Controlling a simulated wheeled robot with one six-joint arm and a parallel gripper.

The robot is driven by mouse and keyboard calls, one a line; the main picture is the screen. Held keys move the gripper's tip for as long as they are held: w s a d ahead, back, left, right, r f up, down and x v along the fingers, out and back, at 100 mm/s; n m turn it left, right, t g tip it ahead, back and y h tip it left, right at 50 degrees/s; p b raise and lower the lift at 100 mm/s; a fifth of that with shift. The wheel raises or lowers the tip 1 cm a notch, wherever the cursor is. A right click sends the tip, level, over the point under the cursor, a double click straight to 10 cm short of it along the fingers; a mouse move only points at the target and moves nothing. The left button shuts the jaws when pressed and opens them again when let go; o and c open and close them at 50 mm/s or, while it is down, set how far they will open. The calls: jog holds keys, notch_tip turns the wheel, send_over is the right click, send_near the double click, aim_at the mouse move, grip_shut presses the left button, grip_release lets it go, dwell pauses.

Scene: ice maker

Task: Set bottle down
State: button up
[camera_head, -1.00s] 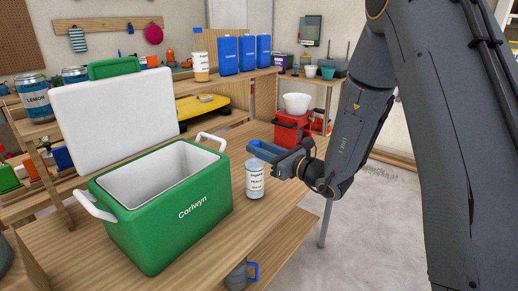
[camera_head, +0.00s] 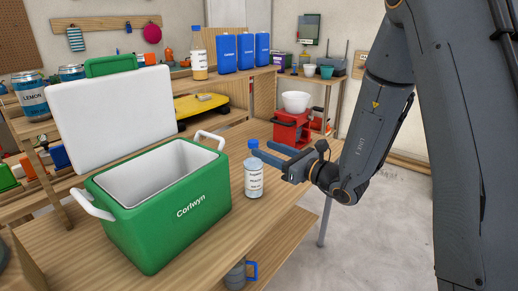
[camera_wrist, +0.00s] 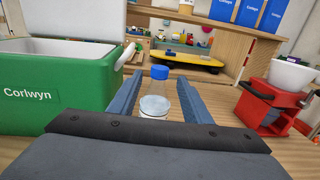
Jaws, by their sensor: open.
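A clear bottle (camera_head: 254,180) with a blue cap and a white label stands upright on the wooden table, just right of the green cooler. My gripper (camera_head: 270,156) is open, to the right of the bottle in the head view. In the wrist view the bottle (camera_wrist: 157,95) shows ahead between the two open blue-grey fingers (camera_wrist: 160,96), with a gap on each side. Its lower part is hidden there by the gripper body.
The open green cooler (camera_head: 172,212) labelled Corlwyn stands left of the bottle, its white lid raised. A red box (camera_head: 292,132) with a white bowl (camera_head: 296,102) is behind. A mug (camera_head: 238,274) sits on the lower shelf.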

jog(key=v, duration=0.8)
jog(key=s+a+f+n+g+h, duration=0.1)
jog(key=s+a+f+n+g, duration=0.2)
jog(key=s+n+g, duration=0.5)
jog(key=s+a+f+n+g+h, duration=0.15)
jog(key=s+n+g, duration=0.25)
jog(key=s, duration=0.7)
jog(key=s+d+f+n+g+h, duration=0.2)
jog(key=s+d+f+n+h, duration=0.25)
jog(key=s+d+n, duration=0.25)
jog(key=w+d+n+t+h, duration=0.2)
jog(key=d+n+h, duration=0.4)
jog(key=d, duration=0.3)
jog(key=shift+w+d+r+n+b, duration=0.2)
jog(key=shift+d+r+n+b, duration=0.2)
jog(key=shift+n+b, duration=0.1)
